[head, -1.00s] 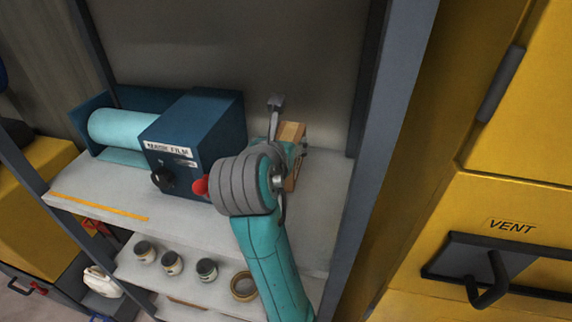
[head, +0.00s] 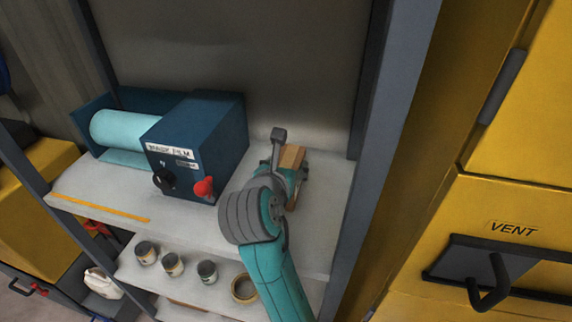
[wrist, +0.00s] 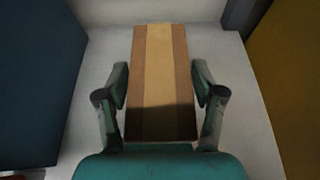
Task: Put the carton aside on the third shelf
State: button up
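The carton (head: 292,157) is a small brown box with a paler tan band along its middle. In the head view it is over the white shelf (head: 322,200), right of the blue film box, partly hidden by my gripper (head: 285,168). In the wrist view the carton (wrist: 160,75) lies between the two finger pads of my gripper (wrist: 160,88), which are close against its long sides. My gripper appears shut on it. Its underside is hidden, so I cannot tell whether it touches the shelf.
The blue mask film box (head: 207,140) with a red knob and a pale roll (head: 122,131) fills the shelf's left part. A grey rack post (head: 385,140) stands close on the right. Several small cans (head: 207,272) and a tape roll (head: 244,288) sit on the shelf below.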

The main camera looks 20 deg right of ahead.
jog(key=shift+o, duration=0.8)
jog(key=shift+r, duration=0.15)
jog(key=shift+s+a+r, duration=0.15)
jog(key=shift+s+a, duration=0.05)
jog(key=v, duration=1.1)
jog(key=shift+s, duration=0.15)
jog(key=shift+a, duration=0.1)
